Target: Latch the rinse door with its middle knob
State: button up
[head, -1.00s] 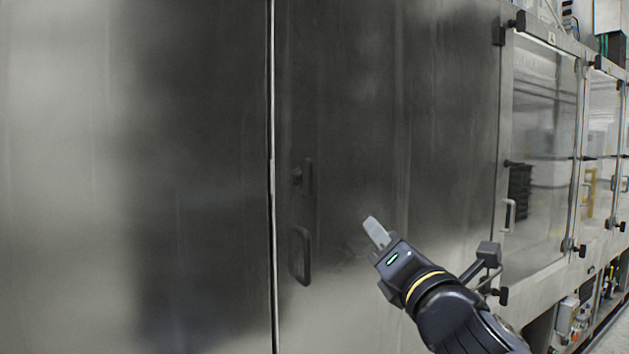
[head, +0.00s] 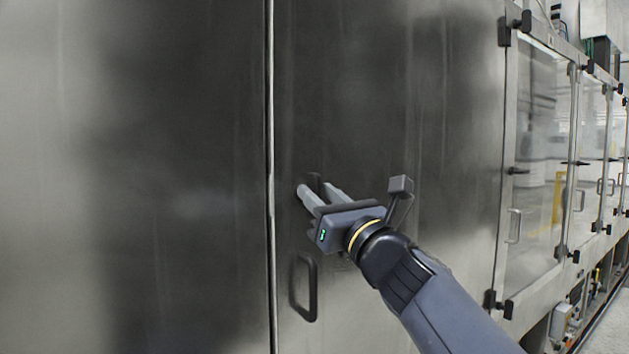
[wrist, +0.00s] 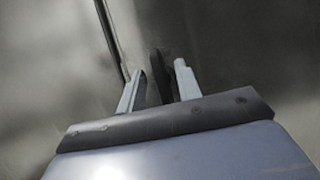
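The steel door (head: 390,110) fills the middle of the head view, right of a vertical seam. Its dark middle knob (head: 315,181) is mostly hidden behind my gripper (head: 316,189). In the wrist view the dark knob (wrist: 157,62) stands upright between the two fingers of my gripper (wrist: 159,70). The fingers are spread, with a gap visible on the right side of the knob. I cannot tell whether the left finger touches it. How far the knob is turned is hard to see.
A dark pull handle (head: 304,287) sits on the door just below my gripper. A steel panel (head: 180,120) lies left of the seam (head: 270,150). Glazed doors (head: 540,150) with black latches and handles run off to the right.

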jog(key=shift+x, duration=1.15)
jog(key=shift+c, duration=0.4)
grip_shut()
